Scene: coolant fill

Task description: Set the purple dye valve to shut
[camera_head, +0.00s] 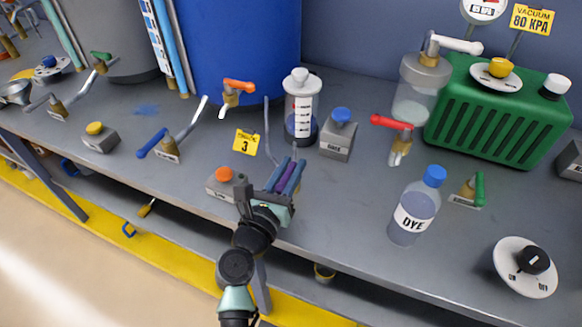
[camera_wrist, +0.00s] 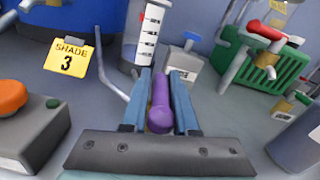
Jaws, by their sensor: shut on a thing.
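The purple dye valve handle (camera_wrist: 160,106) is between the two blue fingers of my gripper (camera_wrist: 161,105) in the wrist view, and my gripper is shut on it. In the head view the gripper (camera_head: 287,177) is at the bench's front edge, with a strip of the purple handle (camera_head: 285,178) showing between the fingers. The handle points away from the gripper's palm. The valve's body and base are hidden by the gripper, so I cannot tell its setting.
A grey box with an orange button (camera_head: 224,174) stands just left of my gripper. A yellow "3" tag (camera_head: 244,143), a graduated cylinder (camera_head: 301,108) and a blue-button box (camera_head: 339,135) stand behind. A dye bottle (camera_head: 413,210) stands to the right. Bare bench lies between gripper and bottle.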

